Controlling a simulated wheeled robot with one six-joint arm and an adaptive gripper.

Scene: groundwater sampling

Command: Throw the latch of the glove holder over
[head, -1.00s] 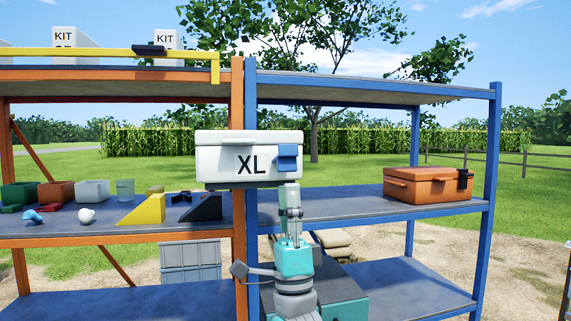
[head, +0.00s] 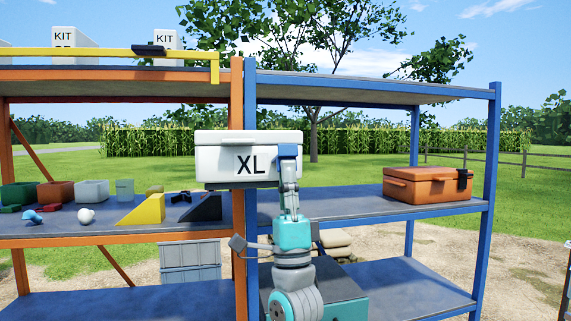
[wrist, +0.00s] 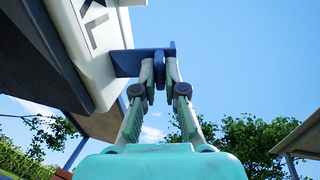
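The glove holder is a white box (head: 222,160) marked XL, with a lid, at the middle of the head view. Its blue latch (head: 287,151) is at the right of its front. In the wrist view the latch (wrist: 128,63) stands out from the white front. My gripper (head: 289,166) is in front of the latch and hides its lower part. In the wrist view the two fingertips of my gripper (wrist: 160,72) are close together, with a blue piece of the latch between them. They look shut on it.
An orange case (head: 428,187) with a dark latch stands on the blue rack's shelf to the right. Bins, a yellow wedge (head: 145,210) and a dark wedge (head: 203,207) are on the orange rack's shelf at left. The blue shelf between is clear.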

